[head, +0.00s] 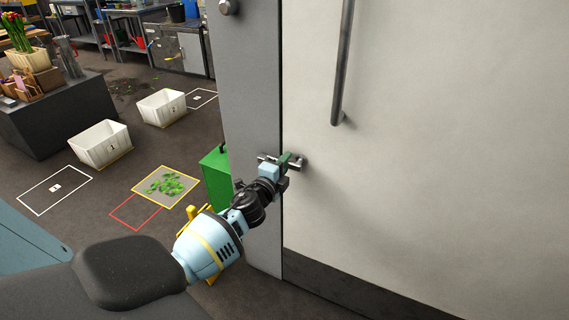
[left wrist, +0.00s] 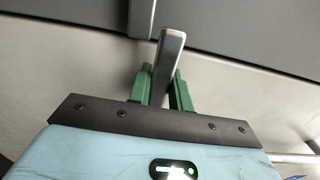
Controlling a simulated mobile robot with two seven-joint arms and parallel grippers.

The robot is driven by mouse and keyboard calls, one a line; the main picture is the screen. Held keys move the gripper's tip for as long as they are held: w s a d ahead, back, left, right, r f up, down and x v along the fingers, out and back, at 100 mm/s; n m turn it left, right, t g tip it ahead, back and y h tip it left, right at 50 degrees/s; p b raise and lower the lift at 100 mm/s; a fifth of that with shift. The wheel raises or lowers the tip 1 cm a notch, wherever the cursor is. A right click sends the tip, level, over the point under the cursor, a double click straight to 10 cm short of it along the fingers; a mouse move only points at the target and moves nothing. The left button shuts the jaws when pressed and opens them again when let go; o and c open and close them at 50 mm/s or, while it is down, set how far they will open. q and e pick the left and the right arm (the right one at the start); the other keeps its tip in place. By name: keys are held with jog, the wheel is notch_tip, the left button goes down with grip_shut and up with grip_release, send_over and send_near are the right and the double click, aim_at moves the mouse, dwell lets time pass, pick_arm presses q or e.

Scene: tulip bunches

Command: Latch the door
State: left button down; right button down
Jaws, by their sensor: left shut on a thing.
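The pale door (head: 440,160) fills the right of the head view, flush beside a grey post (head: 250,80). A small metal latch (head: 268,158) sits across the seam between door and post. My left gripper (head: 290,162) reaches it, its green fingers at the latch's handle. In the left wrist view the metal latch handle (left wrist: 169,55) stands between the two green fingers of my left gripper (left wrist: 165,88), which are shut on it. Part of the latch is hidden behind the fingers. My right gripper is not in view.
A long vertical metal handle (head: 343,65) is on the door above the latch. A green box (head: 216,175) stands left of the post. White bins (head: 100,145), marked floor squares and a dark bench (head: 60,110) with tulips are farther left.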

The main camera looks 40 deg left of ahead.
pick_arm(q)
jog(key=c, duration=1.3)
grip_release()
jog(key=v, duration=0.8)
